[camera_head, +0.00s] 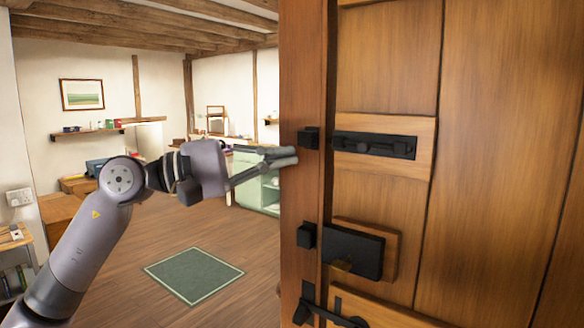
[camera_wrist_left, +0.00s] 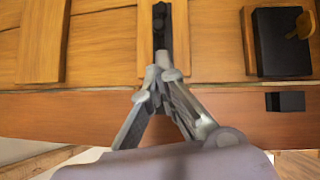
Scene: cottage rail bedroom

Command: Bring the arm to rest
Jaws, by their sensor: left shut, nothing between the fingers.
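My left arm comes in from the left in the head view. Its gripper (camera_head: 292,157) is shut and empty, with its tips in front of the wooden door post (camera_head: 304,60), just left of a black bolt keeper (camera_head: 309,138). In the left wrist view the gripper (camera_wrist_left: 160,76) points at the black slide bolt (camera_wrist_left: 162,28) on the wooden door (camera_wrist_left: 105,50). The slide bolt also shows in the head view (camera_head: 375,146). I cannot tell whether the fingertips touch anything. My right gripper is not in view.
Below the bolt is a black box lock (camera_head: 352,250) with a brass key (camera_head: 342,263), and a black latch (camera_head: 340,318). Left of the door, a room opens with a green rug (camera_head: 193,275) on clear floor, a pale green cabinet (camera_head: 247,165) and a wall shelf (camera_head: 87,132).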

